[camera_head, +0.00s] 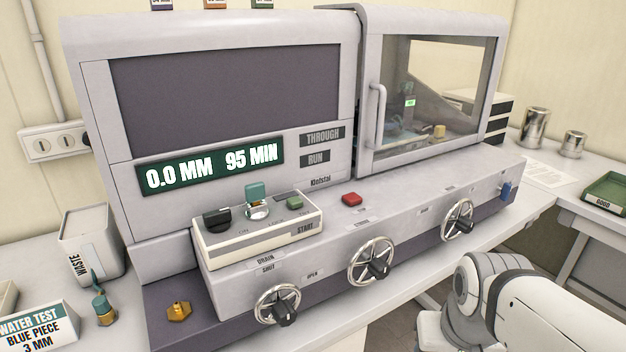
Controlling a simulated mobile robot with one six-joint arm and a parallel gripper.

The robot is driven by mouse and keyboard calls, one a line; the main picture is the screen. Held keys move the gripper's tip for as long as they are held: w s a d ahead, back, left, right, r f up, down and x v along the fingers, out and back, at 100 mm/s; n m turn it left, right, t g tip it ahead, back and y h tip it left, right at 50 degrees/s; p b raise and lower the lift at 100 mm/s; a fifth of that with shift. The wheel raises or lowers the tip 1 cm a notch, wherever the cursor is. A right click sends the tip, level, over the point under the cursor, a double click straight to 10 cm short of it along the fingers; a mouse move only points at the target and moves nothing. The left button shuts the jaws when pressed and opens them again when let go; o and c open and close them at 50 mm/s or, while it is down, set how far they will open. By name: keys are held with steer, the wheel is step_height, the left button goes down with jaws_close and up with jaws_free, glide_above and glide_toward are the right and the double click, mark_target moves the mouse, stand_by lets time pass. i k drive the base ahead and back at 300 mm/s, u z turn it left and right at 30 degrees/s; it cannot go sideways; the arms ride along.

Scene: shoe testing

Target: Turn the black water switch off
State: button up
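A black rotary switch (217,219) sits at the left end of the cream control box (262,240) on the machine's front ledge. It is the only black switch on that box. The small labels beside it are too blurred to read, so I cannot tell its set position. A teal-capped switch (257,201) on a round metal base stands to its right, and a green button (294,202) is farther right, above the word START. My white arm shows at the lower right, well apart from the box. My gripper is not in view.
Three handwheels with black handles, left (278,305), middle (372,262) and right (458,221), stick out from the machine's front. A red button (351,199) is on the ledge. A waste bin (90,245) and a sign (38,328) stand at left. The display (210,166) reads 0.0 MM, 95 MIN.

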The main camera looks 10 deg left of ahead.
mark_target(218, 220)
steer(key=u, duration=0.95)
steer(key=k, duration=0.85)
steer(key=u, duration=0.3)
steer(key=i, duration=1)
